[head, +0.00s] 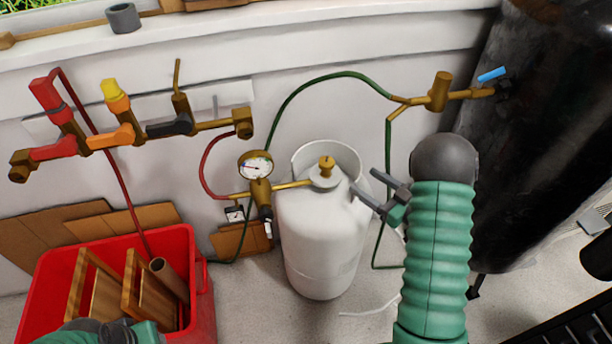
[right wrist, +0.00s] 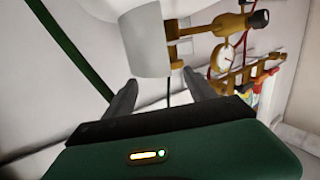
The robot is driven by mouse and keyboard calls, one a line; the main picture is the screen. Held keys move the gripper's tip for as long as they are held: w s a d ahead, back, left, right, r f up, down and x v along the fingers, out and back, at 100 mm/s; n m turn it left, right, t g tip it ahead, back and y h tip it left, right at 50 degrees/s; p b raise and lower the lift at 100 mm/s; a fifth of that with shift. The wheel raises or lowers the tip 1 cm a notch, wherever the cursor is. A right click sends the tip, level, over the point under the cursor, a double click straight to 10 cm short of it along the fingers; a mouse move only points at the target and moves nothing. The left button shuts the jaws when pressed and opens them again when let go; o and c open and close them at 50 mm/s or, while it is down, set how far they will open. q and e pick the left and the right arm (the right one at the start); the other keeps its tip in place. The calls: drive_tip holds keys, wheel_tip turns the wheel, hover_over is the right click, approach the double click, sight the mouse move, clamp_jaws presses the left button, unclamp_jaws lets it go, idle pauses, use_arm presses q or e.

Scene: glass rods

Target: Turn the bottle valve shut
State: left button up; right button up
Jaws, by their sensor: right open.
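The white gas bottle (head: 318,245) stands upright on the floor against the wall. Its valve has a brass knob (head: 326,164) on top, inside the bottle's raised collar. A brass pipe runs left from the valve to a pressure gauge (head: 256,165). My right gripper (head: 366,182) is open and empty, just right of the bottle's top, apart from the knob. In the right wrist view the bottle (right wrist: 145,40) shows beyond the two spread fingers, with brass fittings beside it. Part of my left arm shows at the bottom left of the head view; its fingers do not show.
A red crate (head: 204,300) with wooden pieces stands at the left. A dark tank (head: 540,150) stands at the right. A valve manifold (head: 125,133) is on the wall. A green hose (head: 310,84) arches behind the bottle.

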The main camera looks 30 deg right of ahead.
sight(321, 161)
drive_tip(key=shift+n+y, duration=0.3)
drive_tip(key=shift+y, duration=0.6)
drive_tip(key=b+x, duration=0.1)
drive_tip(key=x, duration=0.4)
drive_tip(key=a+b+x, duration=0.1)
drive_tip(key=x, duration=0.4)
drive_tip(key=b+x, duration=0.1)
drive_tip(key=x, duration=0.4)
drive_tip(key=shift+s+a+b, duration=0.25)
drive_tip(key=shift+a+b, duration=0.05)
drive_tip(key=shift+a, duration=0.05)
drive_tip(key=shift+w+a+r, duration=0.15)
drive_tip(key=shift+w+a, duration=0.1)
drive_tip(key=shift+w, duration=0.2)
use_arm(q)
drive_tip(key=f, duration=0.2)
drive_tip(key=a+f, duration=0.1)
drive_tip(key=f, duration=0.2)
drive_tip(key=shift+a+f, duration=0.1)
drive_tip(key=shift+f, duration=0.1)
use_arm(e)
drive_tip(key=shift+d, duration=0.15)
drive_tip(key=shift+c, duration=0.9)
drive_tip(key=shift+t, duration=0.3)
drive_tip(key=c, duration=1.2)
